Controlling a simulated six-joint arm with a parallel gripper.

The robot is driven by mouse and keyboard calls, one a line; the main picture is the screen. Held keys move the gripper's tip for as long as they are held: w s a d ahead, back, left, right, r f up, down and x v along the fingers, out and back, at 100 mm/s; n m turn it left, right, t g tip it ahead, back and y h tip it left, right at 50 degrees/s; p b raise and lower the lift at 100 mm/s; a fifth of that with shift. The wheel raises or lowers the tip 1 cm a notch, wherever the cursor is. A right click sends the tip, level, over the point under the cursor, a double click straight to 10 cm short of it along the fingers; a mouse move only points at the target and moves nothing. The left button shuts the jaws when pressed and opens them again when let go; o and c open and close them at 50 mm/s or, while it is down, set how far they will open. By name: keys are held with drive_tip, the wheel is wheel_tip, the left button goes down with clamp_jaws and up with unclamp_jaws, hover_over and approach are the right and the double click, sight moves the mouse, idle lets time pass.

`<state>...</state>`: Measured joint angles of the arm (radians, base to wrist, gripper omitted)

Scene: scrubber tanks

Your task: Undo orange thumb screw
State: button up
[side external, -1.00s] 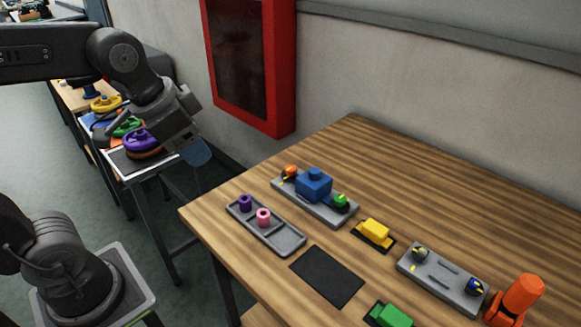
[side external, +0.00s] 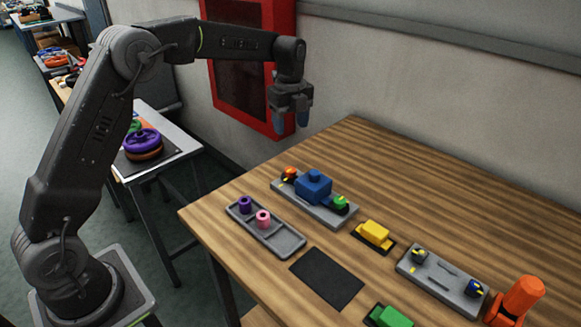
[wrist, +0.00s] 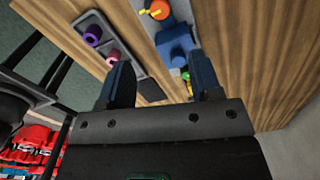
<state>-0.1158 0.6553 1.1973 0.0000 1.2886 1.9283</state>
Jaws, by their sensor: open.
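The orange thumb screw (side external: 290,173) sits at the left end of a grey base plate (side external: 331,217) on the wooden table. It has a small yellow mark. It also shows in the wrist view (wrist: 158,10), near the top. A blue block (side external: 314,185) stands on the plate beside it, with a green thumb screw (side external: 339,203) at the right end. My gripper (side external: 291,122) points down in the air, high above the table's far left part, apart from the screw. Its fingers are open and empty, and both show in the wrist view (wrist: 162,82).
A grey tray (side external: 286,243) holds a purple and a pink cylinder. A black mat (side external: 327,277), a yellow block (side external: 375,232), a green block (side external: 389,317), a second grey plate (side external: 443,282) and an orange bottle-like object (side external: 517,300) lie to the right. A red cabinet (side external: 281,60) hangs close behind my gripper.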

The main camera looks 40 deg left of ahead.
sight(291, 169)
wheel_tip(291, 169, down, 14)
drive_tip(key=shift+r, duration=0.1)
idle(0.4)
drive_tip(key=shift+c, duration=0.2)
drive_tip(key=c, duration=0.9)
